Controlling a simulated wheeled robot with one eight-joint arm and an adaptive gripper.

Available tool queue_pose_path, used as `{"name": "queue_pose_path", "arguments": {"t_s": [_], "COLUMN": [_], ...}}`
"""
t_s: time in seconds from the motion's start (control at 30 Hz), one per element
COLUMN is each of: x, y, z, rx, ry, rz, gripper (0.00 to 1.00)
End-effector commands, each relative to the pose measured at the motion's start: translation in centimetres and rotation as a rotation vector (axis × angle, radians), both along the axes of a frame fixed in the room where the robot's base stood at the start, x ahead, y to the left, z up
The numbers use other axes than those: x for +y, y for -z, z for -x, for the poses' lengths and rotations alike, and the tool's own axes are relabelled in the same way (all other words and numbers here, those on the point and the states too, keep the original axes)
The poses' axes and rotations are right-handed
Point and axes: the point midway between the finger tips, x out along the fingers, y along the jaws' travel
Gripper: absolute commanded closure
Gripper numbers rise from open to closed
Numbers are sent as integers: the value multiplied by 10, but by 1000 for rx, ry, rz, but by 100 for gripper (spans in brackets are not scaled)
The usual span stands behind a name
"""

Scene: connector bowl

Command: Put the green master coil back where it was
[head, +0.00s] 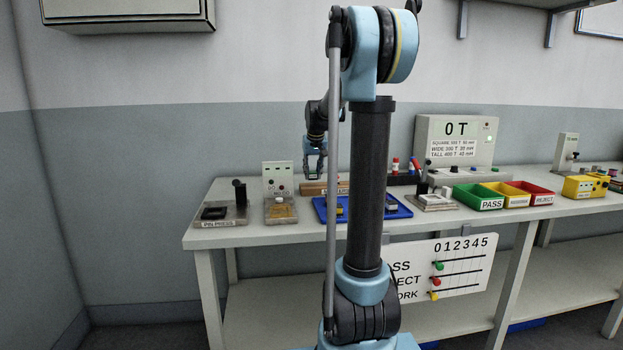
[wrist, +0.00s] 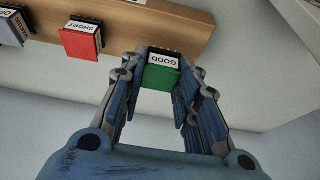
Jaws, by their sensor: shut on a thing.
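The green master coil (wrist: 161,77) is a green block with a white GOOD label, upside down in the wrist view. My gripper (wrist: 162,88) is shut on it, one finger on each side. The coil overlaps the edge of a wooden rack (wrist: 150,29) in that view; I cannot tell whether it touches the rack. In the head view my gripper (head: 316,165) hangs above the wooden rack (head: 312,188) at the back of the bench, and the coil cannot be made out there. My arm hides part of the rack.
A red SHORT block (wrist: 81,41) and a grey block (wrist: 14,28) sit along the rack. On the bench are a blue tray (head: 325,213), a pin press (head: 220,213), a tester (head: 280,207) and a green PASS bin (head: 477,198).

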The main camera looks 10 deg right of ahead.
Motion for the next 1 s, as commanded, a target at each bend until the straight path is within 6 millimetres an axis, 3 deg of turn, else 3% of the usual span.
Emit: {"name": "queue_pose_path", "arguments": {"t_s": [0.13,0.47,0.5,0.6,1.0], "x": [0,0,0,0,1], "y": [17,20,21,20,17], "z": [0,0,0,0,1], "rx": [0,0,0,0,0], "ry": [0,0,0,0,0], "rz": [0,0,0,0,0], "gripper": [99,99,68,50,50]}}
